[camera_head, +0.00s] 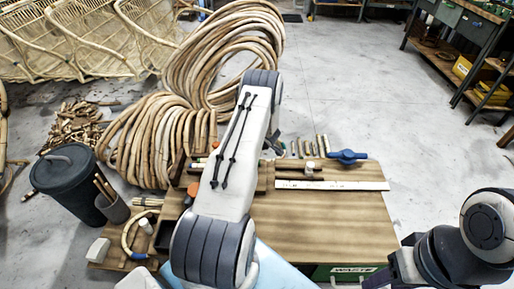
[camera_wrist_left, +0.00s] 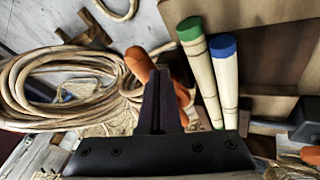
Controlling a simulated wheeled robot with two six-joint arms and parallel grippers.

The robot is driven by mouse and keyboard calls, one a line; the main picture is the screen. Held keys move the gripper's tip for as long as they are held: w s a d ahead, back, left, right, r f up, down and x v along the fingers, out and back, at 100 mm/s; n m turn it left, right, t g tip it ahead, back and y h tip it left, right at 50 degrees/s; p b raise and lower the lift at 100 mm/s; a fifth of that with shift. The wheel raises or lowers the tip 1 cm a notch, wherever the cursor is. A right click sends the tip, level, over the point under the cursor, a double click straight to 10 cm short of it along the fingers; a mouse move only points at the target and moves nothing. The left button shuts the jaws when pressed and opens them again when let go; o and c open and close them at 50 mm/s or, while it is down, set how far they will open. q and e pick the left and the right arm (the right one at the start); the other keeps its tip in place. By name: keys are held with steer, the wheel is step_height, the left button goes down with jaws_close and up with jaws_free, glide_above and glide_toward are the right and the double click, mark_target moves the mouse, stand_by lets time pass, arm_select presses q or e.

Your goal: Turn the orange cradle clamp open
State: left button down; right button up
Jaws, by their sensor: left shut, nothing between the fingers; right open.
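An orange clamp part (camera_wrist_left: 139,64) shows in the left wrist view, with more orange just right of the fingers. My left gripper (camera_wrist_left: 161,75) is shut and empty; its dark fingers stand in front of the orange part and hide its middle. I cannot tell whether they touch it. In the head view a small orange piece (camera_head: 193,188) shows at the left of the wooden bench (camera_head: 320,225), beside my left arm, which hides my left gripper. I cannot tell how far the clamp is turned. My right gripper (camera_head: 396,262) is open and empty at the lower right, over the bench's right edge.
Green-capped (camera_wrist_left: 189,29) and blue-capped (camera_wrist_left: 223,47) rods lie right of the fingers. A cane coil (camera_wrist_left: 60,85) lies left. On the bench are a long pale ruler (camera_head: 335,185) and a blue tool (camera_head: 347,156). A dark bin (camera_head: 66,178) stands left. The bench's front middle is clear.

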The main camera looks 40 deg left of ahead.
arm_select(q)
steer(key=shift+w+a, duration=0.2)
steer(key=shift+w, duration=0.15)
arm_select(e)
steer(key=shift+w+a+r, duration=0.1)
steer(key=shift+w+r, duration=0.05)
steer(key=shift+w, duration=0.25)
arm_select(q)
steer(key=shift+w+d, duration=0.2)
steer(key=shift+s+d, duration=0.25)
steer(key=shift+s, duration=0.05)
steer(key=shift+s+d+r, duration=0.2)
steer(key=shift+s+d, duration=0.2)
steer(key=shift+s, duration=0.2)
steer(key=shift+s+d+r, duration=0.15)
steer(key=shift+s+d, duration=0.25)
steer(key=shift+s, duration=0.2)
steer(key=w+p+v, duration=0.1)
steer(key=p+v, duration=0.1)
steer(key=v, duration=0.8)
steer(key=shift+d, duration=0.25)
arm_select(e)
steer(key=shift+s+a+r, duration=0.2)
steer(key=shift+r, duration=0.3)
steer(key=shift+s+a+r, duration=0.15)
steer(key=shift+s+r, duration=0.05)
steer(key=shift+r, duration=0.25)
arm_select(q)
steer(key=shift+s, duration=0.1)
